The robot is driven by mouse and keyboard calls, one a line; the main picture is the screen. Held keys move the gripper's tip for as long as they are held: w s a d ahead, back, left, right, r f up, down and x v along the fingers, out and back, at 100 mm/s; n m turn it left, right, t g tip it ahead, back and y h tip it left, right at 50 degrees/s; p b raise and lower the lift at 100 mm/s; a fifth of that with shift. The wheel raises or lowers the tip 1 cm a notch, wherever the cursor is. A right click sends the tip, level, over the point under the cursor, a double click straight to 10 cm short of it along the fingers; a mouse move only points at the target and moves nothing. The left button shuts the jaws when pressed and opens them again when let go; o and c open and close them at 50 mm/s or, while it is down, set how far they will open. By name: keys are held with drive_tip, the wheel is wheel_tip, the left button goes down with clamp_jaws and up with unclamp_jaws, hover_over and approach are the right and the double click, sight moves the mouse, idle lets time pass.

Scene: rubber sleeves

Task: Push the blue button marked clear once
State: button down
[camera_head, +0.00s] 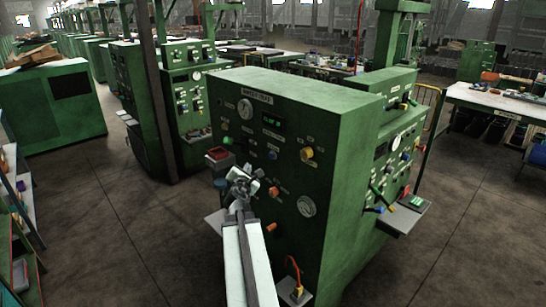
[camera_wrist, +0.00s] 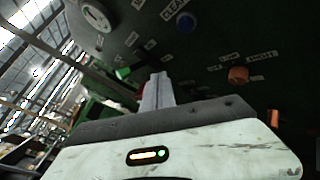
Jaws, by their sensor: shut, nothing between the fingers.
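The blue button (camera_wrist: 185,22) sits on the dark green panel at the top of the wrist view, just right of a tilted label reading CLEAR (camera_wrist: 176,8). In the head view a small blue button (camera_head: 272,154) shows on the cabinet's front face. My gripper (camera_head: 243,183) is in front of that face, lower and to the left of the blue button. Its shut fingers (camera_wrist: 157,90) show in the wrist view, below and left of the button and apart from it, with nothing between them. The gap to the panel is hard to judge.
A small shelf (camera_head: 215,221) juts out left of my arm. Open floor lies at left.

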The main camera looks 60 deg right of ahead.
sight(271, 156)
drive_tip(key=shift+d, duration=0.1)
drive_tip(key=s+d, duration=0.2)
drive_tip(key=d, duration=0.6)
drive_tip(key=shift+s, duration=0.35)
drive_tip(key=shift+d, duration=0.15)
idle(1.6)
drive_tip(key=shift+d, duration=0.35)
drive_tip(key=shift+d, duration=0.3)
idle(0.5)
drive_tip(key=shift+w+a, duration=0.2)
drive_tip(key=shift+a, duration=0.55)
